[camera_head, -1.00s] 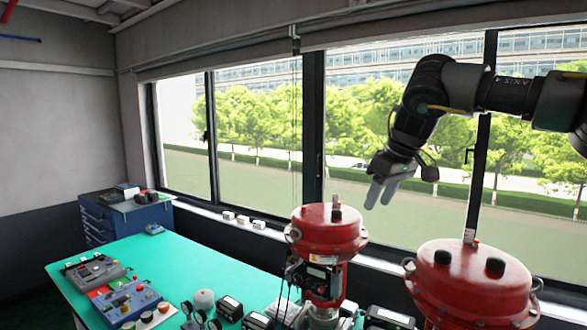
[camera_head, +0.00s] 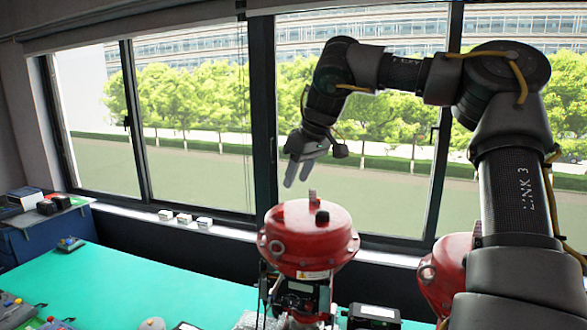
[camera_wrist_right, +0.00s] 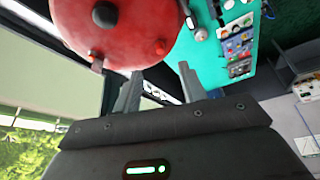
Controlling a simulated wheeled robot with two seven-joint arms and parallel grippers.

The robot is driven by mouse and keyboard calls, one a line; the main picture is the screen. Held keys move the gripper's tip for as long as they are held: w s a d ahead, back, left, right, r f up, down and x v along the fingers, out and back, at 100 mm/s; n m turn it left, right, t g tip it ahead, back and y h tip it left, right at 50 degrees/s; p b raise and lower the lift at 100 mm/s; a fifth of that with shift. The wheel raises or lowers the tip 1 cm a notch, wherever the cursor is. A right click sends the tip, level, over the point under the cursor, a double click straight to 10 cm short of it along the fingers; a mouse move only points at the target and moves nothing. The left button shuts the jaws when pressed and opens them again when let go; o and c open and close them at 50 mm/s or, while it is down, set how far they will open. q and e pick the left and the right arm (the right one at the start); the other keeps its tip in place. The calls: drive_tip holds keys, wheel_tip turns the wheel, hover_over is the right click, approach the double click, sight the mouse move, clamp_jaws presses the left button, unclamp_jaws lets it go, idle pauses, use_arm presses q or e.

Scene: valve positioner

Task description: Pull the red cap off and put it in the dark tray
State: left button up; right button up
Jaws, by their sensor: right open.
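A red domed valve actuator (camera_head: 300,246) stands on the green table. A black knob (camera_head: 322,217) and a small reddish-grey upright piece (camera_head: 312,195) are on its top. I cannot tell whether that piece is the red cap. My right gripper (camera_head: 298,180) is open and empty, just above the dome in the head view. In the right wrist view, the fingers (camera_wrist_right: 158,88) are apart near the dome's edge, and the red dome (camera_wrist_right: 125,38) fills the top left. I cannot make out a dark tray. My left gripper is out of view.
A second red actuator (camera_head: 432,287) stands at the right, partly hidden behind my right arm. A green table (camera_head: 150,280) holds dark devices near the actuator. A blue cabinet (camera_head: 45,238) stands at the far left. Windows lie behind, with small boxes (camera_head: 185,218) on the sill.

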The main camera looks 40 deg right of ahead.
sight(281, 210)
drive_tip(key=p+x, duration=0.1)
drive_tip(key=x, duration=0.2)
drive_tip(key=w+p+x, duration=0.1)
drive_tip(key=x, duration=0.5)
drive_tip(key=shift+w+d+r+p, duration=0.15)
drive_tip(key=shift+w+r+p, duration=0.05)
drive_tip(key=shift+w+p, duration=0.25)
drive_tip(key=shift+s+f, duration=0.15)
drive_tip(key=shift+f, duration=0.2)
drive_tip(key=shift+s+f, duration=0.1)
drive_tip(key=shift+f, duration=0.1)
drive_tip(key=shift+w+f, duration=0.25)
drive_tip(key=shift+f, duration=0.1)
drive_tip(key=shift+w+f, duration=0.1)
drive_tip(key=shift+w, duration=0.05)
drive_tip(key=c, duration=0.3)
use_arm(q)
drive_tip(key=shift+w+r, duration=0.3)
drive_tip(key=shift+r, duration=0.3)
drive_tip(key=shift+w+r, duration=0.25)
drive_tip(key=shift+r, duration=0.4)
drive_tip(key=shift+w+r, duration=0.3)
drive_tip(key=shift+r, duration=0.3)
use_arm(e)
clamp_jaws()
